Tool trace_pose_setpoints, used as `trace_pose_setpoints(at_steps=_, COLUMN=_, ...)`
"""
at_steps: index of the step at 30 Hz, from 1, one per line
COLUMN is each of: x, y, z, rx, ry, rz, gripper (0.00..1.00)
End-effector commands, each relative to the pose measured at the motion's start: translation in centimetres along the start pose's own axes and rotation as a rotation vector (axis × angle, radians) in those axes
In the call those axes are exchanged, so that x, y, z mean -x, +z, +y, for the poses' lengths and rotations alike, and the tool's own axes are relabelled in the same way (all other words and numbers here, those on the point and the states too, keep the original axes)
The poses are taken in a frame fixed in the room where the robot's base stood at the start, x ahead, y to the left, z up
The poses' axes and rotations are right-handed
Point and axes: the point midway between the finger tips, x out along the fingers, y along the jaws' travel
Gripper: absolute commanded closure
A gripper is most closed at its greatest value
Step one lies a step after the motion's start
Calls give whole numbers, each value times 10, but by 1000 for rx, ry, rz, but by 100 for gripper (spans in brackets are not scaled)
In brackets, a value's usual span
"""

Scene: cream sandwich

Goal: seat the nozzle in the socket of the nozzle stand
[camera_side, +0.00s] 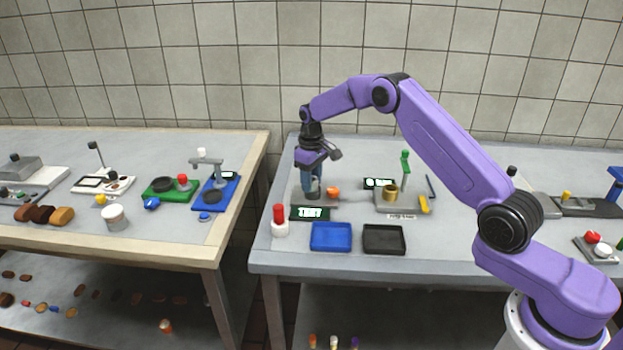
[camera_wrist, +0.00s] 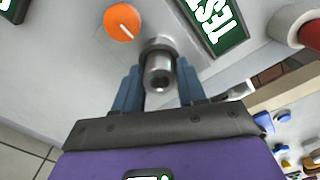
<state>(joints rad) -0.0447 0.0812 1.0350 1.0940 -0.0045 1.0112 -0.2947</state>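The nozzle (camera_wrist: 159,76) is a grey metal cylinder with a dark hole in its end facing the camera in the wrist view. A wider grey ring (camera_wrist: 158,45) shows at its far end; I cannot tell whether it is part of the nozzle or the stand's socket. My gripper (camera_wrist: 160,78) has blue fingers on both sides of the nozzle, with no clear gap. In the side view my gripper (camera_side: 312,190) points down, low over the station with the orange knob (camera_side: 333,191) and green TEST display (camera_side: 310,213). The nozzle is not clearly visible there.
A red-topped white bottle (camera_side: 279,220) stands left of the TEST display. A blue tray (camera_side: 331,237) and a black tray (camera_side: 384,239) lie in front. A grey fixture with a brass cup (camera_side: 389,193) and a green-handled post (camera_side: 405,163) stand to the right.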

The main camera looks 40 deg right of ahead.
Motion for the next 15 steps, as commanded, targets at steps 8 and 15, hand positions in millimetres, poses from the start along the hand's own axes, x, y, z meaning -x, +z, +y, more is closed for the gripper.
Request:
trace_pose_setpoints(at_steps=8, x=0, y=0, z=0, rx=0, ry=0, rz=0, gripper=37)
trace_pose_setpoints(at_steps=15, x=11, y=-1, z=0, rx=0, ry=1, rz=3, gripper=37)
